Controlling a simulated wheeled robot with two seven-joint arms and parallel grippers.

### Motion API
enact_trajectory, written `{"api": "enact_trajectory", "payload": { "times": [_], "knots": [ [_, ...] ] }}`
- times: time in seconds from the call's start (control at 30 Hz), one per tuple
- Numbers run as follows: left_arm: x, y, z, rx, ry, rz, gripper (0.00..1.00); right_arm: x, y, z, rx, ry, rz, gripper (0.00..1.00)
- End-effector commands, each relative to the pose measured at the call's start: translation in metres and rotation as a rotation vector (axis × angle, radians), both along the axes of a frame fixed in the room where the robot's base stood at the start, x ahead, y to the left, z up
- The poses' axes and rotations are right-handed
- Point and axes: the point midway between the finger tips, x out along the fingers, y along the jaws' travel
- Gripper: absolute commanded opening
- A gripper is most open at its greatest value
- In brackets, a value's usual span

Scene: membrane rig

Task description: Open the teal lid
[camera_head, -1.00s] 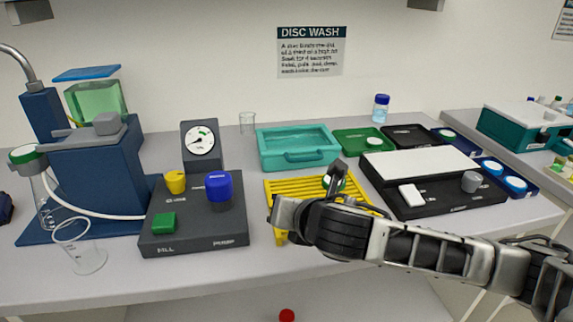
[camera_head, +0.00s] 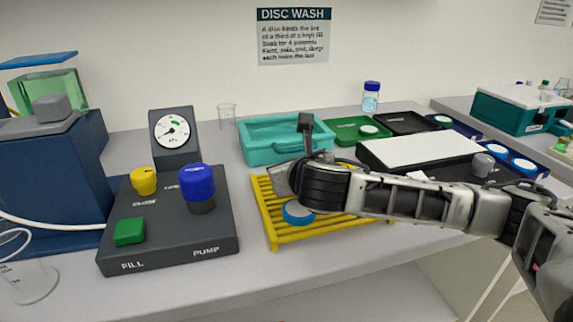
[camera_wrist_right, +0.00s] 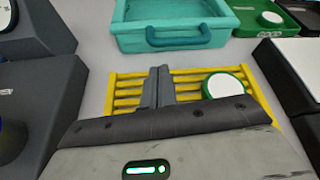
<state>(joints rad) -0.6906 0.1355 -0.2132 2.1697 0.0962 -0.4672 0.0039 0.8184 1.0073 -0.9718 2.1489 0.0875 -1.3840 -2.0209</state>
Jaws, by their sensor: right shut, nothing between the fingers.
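A teal basin (camera_head: 262,151) with a raised rim and a front handle stands behind the yellow rack. It also shows at the top of the right wrist view (camera_wrist_right: 150,40). Its inside looks open, and I cannot make out a separate lid on it. My right gripper (camera_head: 305,122) is shut and empty. In the head view its fingers overlap the basin's front. In the right wrist view the fingers (camera_wrist_right: 158,84) are over the rack, short of the handle (camera_wrist_right: 178,36), with a gap between. My left gripper is not in view.
The yellow rack (camera_head: 268,216) under my right arm holds a blue-rimmed disc (camera_head: 298,212) and a green-rimmed disc (camera_wrist_right: 225,86). The pump box (camera_head: 165,250) stands left. A green tray (camera_head: 345,136) and a black white-topped unit (camera_head: 420,155) stand right.

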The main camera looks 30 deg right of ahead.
Motion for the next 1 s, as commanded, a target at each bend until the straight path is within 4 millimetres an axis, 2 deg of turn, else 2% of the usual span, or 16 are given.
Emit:
{"api": "enact_trajectory", "payload": {
  "times": [0.1,0.33,0.8,1.0],
  "knots": [
    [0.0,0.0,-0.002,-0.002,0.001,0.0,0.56,0.02,-0.006,-0.01,0.001,0.0,-0.003,0.0],
    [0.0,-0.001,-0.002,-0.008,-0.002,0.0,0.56,0.045,-0.014,-0.02,0.001,0.0,0.0,0.0],
    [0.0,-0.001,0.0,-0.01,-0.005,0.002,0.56,0.051,-0.016,-0.022,0.0,0.0,0.001,0.0],
    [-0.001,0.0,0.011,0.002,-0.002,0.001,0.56,0.051,-0.014,-0.011,0.0,0.001,0.003,0.0]
  ]
}}
